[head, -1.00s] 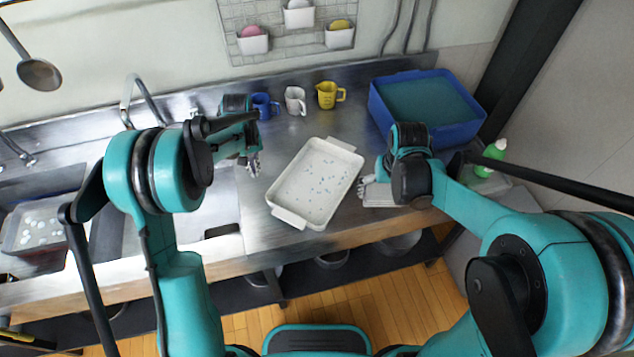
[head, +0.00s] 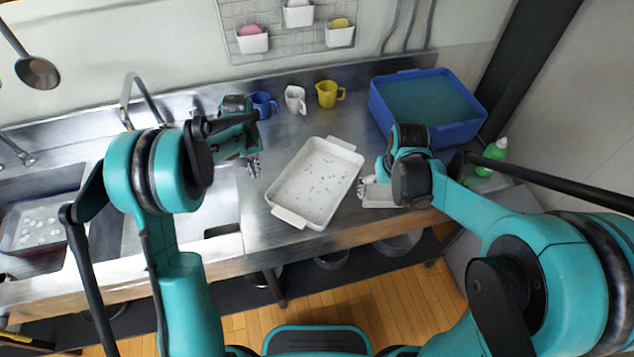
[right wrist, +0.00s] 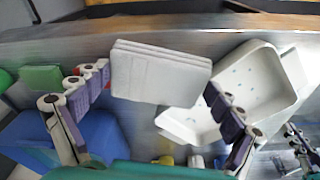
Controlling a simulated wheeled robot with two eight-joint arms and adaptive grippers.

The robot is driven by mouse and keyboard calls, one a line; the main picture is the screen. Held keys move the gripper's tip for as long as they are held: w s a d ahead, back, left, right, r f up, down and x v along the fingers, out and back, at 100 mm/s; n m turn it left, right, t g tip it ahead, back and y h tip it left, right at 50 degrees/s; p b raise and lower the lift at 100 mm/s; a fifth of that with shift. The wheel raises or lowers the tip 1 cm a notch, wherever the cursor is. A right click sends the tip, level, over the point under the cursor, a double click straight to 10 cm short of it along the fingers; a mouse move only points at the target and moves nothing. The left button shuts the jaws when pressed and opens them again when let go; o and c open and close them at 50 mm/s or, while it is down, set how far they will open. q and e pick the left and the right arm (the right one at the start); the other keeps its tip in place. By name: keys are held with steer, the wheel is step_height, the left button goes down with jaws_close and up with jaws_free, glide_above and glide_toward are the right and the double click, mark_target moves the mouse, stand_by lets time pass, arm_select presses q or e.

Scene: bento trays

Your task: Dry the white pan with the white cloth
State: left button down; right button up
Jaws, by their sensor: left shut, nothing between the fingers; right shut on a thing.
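The white pan (head: 300,206) lies on the steel counter, set at an angle, with several small blue drops on its inside floor. It also shows in the right wrist view (right wrist: 258,92). The white cloth (head: 377,197) is a folded flat block just right of the pan. In the right wrist view the cloth (right wrist: 158,75) sits between my right fingers. My right gripper (head: 372,186) is shut on the cloth, beside the pan and apart from it. My left gripper (head: 254,166) is shut and empty, left of the pan's far end.
A blue bin (head: 455,134) stands at the back right, with a green bottle (head: 495,151) beside it. Blue (head: 264,104), white (head: 295,100) and yellow (head: 329,95) cups stand behind the pan. A sink (head: 45,225) is at the left. Counter space in front of the left gripper is clear.

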mark_target(258, 184)
arm_select(q)
steer(key=shift+f+b, duration=2)
steer(key=shift+f, duration=0.55)
arm_select(e)
steer(key=shift+f, duration=2.05)
arm_select(q)
steer(key=shift+r, duration=0.1)
arm_select(e)
steer(key=shift+r, duration=0.1)
arm_select(q)
steer(key=shift+r+p, duration=1.85)
steer(key=shift+r, duration=1.15)
arm_select(e)
steer(key=shift+r, duration=1.75)
arm_select(q)
step_height(258, 184, up, 12)
steer(key=shift+f, duration=0.1)
